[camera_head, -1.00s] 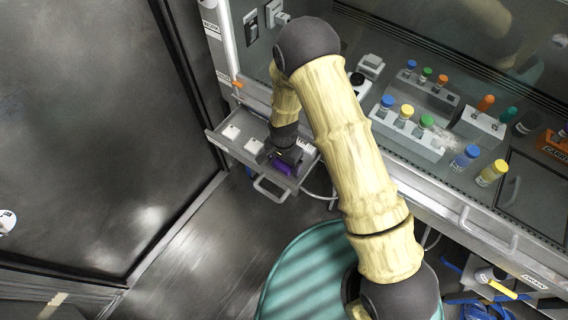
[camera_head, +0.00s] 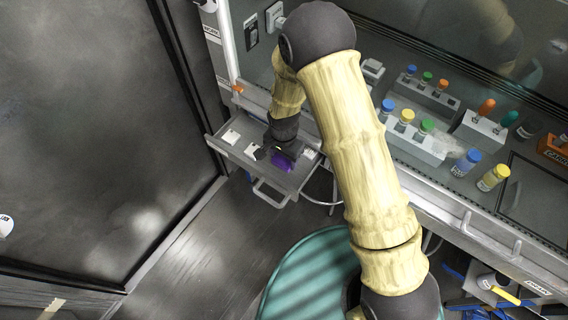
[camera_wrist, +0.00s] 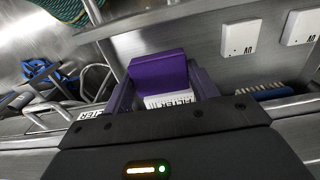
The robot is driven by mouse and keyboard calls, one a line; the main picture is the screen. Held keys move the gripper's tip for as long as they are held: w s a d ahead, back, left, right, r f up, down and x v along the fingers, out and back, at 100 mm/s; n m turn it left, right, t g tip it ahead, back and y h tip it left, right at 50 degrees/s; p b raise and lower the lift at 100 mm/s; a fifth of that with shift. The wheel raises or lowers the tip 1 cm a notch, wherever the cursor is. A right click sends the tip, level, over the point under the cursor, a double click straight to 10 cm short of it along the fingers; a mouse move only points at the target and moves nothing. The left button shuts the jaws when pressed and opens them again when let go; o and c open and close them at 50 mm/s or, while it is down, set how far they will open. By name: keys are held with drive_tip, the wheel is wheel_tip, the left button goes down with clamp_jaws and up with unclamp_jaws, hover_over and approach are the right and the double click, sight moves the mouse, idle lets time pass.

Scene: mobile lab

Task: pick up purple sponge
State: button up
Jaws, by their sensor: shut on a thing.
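The purple sponge (camera_wrist: 158,70) sits between the two fingers of my gripper (camera_wrist: 160,88) in the wrist view. My gripper is shut on it. In the head view the purple sponge (camera_head: 283,162) shows just below my gripper (camera_head: 286,150), over the open drawer (camera_head: 226,148). A white labelled block (camera_wrist: 172,99) lies beside the sponge in the wrist view, partly hidden by my gripper. Whether the sponge touches the drawer floor cannot be told.
White boxes (camera_wrist: 241,38) lie in the drawer, and a blue brush-like thing (camera_wrist: 272,92) is near its edge. The bench above holds a rack (camera_head: 415,143) with coloured-cap vials. A teal round surface (camera_head: 310,262) is below. Open floor lies at the lower left.

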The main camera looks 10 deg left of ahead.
sight(284, 159)
drive_tip(key=shift+r, duration=2.3)
